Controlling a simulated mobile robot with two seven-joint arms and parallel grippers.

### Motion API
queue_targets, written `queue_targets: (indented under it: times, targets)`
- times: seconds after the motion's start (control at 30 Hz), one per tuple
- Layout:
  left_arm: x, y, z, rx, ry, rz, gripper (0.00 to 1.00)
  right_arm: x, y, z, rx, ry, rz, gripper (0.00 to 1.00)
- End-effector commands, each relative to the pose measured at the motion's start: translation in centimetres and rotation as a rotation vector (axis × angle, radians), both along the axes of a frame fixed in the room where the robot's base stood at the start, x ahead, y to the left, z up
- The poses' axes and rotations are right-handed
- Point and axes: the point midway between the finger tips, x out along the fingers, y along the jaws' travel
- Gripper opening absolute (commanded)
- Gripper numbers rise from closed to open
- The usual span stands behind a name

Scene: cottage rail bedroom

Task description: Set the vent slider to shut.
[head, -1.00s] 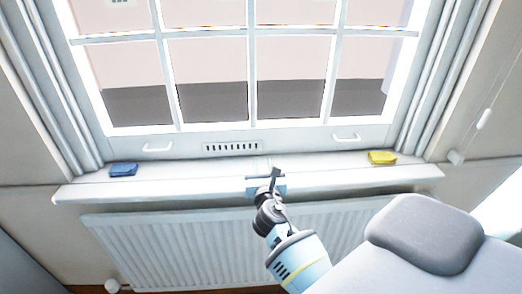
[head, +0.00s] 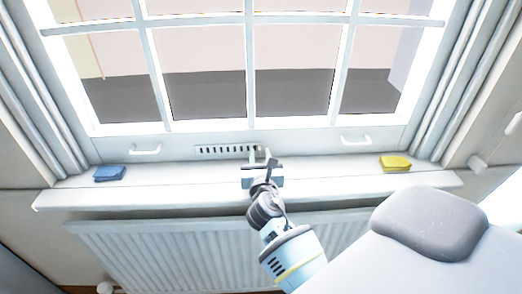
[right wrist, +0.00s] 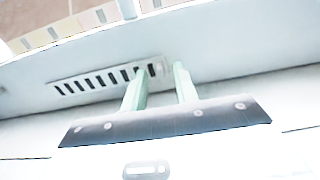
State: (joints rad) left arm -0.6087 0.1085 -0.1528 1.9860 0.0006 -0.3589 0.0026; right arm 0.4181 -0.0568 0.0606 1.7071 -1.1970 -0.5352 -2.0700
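The vent (head: 227,150) is a white strip with a row of dark slots, low on the window frame. In the right wrist view the vent (right wrist: 100,82) slants across the left half, its slots dark. My right gripper (head: 259,154) is at the right end of the vent. In the right wrist view its two pale green fingers (right wrist: 162,70) are apart, one on either side of that piece; I cannot tell whether they touch it. My left gripper is out of view.
A blue folded cloth (head: 110,173) lies on the left of the sill (head: 335,180), a yellow one (head: 395,163) on the right. White handles (head: 145,150) (head: 356,140) flank the vent.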

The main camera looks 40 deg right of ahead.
Motion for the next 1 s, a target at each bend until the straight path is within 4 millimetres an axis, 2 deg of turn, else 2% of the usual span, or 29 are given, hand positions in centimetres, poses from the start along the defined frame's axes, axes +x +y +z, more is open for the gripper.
queue_targets:
  times: [0.43, 0.67, 1.0]
  targets:
    - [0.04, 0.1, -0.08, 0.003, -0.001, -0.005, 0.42, 0.01, 0.3, 0.05, -0.001, -0.001, -0.001, 0.29]
    - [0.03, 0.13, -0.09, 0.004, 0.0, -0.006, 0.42, 0.01, 0.29, 0.04, -0.001, -0.001, -0.001, 0.0]
    - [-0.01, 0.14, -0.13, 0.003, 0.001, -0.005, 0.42, 0.09, 0.39, 0.01, 0.0, 0.0, 0.0, 0.0]
